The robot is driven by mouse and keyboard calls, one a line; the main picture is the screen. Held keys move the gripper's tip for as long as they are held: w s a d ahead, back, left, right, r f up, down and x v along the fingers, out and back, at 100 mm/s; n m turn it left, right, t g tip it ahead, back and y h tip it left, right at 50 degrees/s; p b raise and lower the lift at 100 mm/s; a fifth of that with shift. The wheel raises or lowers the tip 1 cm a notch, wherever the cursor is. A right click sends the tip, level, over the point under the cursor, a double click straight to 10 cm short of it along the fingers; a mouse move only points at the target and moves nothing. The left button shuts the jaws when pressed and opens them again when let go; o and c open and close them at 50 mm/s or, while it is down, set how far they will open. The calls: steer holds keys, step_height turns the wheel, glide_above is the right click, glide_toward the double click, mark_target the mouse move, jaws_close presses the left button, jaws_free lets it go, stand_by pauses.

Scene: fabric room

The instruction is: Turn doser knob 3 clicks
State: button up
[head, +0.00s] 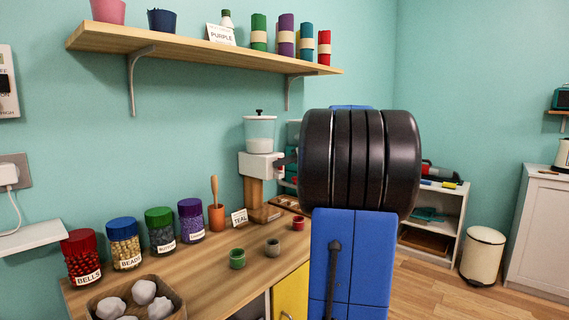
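The doser (262,165) stands at the back of the wooden counter. It has a clear hopper with a black-knobbed lid, a white body and a wooden stand. A dark part shows at the right side of its white body, beside my arm; I cannot tell whether it is the doser knob or part of my gripper. My arm's large black joint and blue link fill the middle right and cover the area just right of the doser. My gripper's fingers cannot be made out, nor whether they touch the knob.
A TEAL card (239,217) and mortar with pestle (216,215) stand left of the doser. Small green (237,258), grey (272,248) and red (298,222) cups sit in front. Several labelled jars line the counter's left. A shelf (200,48) hangs above.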

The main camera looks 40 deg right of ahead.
jaws_close()
steer(key=shift+d+f+m+y, duration=0.1)
steer(key=shift+d+m+y, duration=0.1)
steer(key=shift+m+y, duration=0.65)
steer(key=m+t+y, duration=0.1)
steer(key=m, duration=0.2)
steer(key=m+y, duration=0.2)
steer(key=m, duration=0.2)
steer(key=f+m+t+y, duration=0.1)
steer(key=m+y, duration=0.1)
steer(key=m, duration=0.2)
steer(key=shift+d+m+t, duration=0.25)
steer(key=shift+d+t, duration=0.05)
steer(key=shift+d, duration=0.1)
